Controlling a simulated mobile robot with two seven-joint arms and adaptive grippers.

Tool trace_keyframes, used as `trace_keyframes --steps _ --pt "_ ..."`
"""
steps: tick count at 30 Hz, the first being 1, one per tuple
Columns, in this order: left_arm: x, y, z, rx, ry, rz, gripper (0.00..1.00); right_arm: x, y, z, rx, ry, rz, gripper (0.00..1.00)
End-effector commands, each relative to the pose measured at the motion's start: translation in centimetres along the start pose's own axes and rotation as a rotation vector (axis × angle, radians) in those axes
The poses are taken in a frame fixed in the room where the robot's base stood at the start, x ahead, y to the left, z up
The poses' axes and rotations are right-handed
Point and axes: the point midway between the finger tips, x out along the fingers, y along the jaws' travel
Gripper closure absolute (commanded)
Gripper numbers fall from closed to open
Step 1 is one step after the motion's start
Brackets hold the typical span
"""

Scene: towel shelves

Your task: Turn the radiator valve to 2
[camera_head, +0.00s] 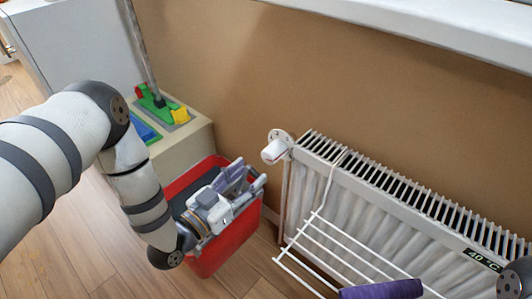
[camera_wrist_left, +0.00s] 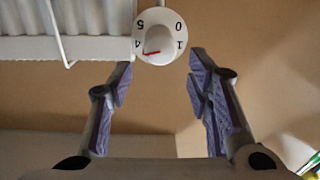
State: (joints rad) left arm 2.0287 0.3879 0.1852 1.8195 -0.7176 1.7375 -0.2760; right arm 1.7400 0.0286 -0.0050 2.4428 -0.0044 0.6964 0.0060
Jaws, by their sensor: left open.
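The radiator valve (camera_head: 274,150) is a white knob at the left end of the white radiator (camera_head: 345,175). In the left wrist view the valve dial (camera_wrist_left: 160,38) faces me, with the figures 4, 5, 0 and 1 showing upside down. Its red mark (camera_wrist_left: 152,52) points left, just below the 4. My left gripper (camera_head: 254,177) is open and empty, just left of and below the valve in the head view. In the left wrist view its purple-padded fingers (camera_wrist_left: 162,72) stand apart on either side below the dial, not touching it. My right gripper is out of view.
A red crate (camera_head: 226,250) stands on the floor behind my left gripper. A white drying rack (camera_head: 325,245) hangs at the radiator, with a purple rolled towel (camera_head: 385,290) at the bottom. A display (camera_head: 481,259) reads 40 °C. A beige box (camera_head: 185,145) carries colourful items.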

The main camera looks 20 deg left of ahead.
Motion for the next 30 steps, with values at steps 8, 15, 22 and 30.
trace_keyframes --steps 8,15,22,30 --pt "6.9 0.0 0.2 0.001 -0.002 0.000 0.54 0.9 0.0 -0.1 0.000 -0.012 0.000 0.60" --pt "9.6 0.0 0.2 -0.001 -0.005 -0.001 0.54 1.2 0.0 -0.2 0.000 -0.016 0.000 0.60" --pt "9.7 0.0 0.1 -0.002 -0.007 -0.001 0.54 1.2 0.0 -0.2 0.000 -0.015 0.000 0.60" --pt "9.6 0.0 0.2 -0.002 -0.007 -0.001 0.91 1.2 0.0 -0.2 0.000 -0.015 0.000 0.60"
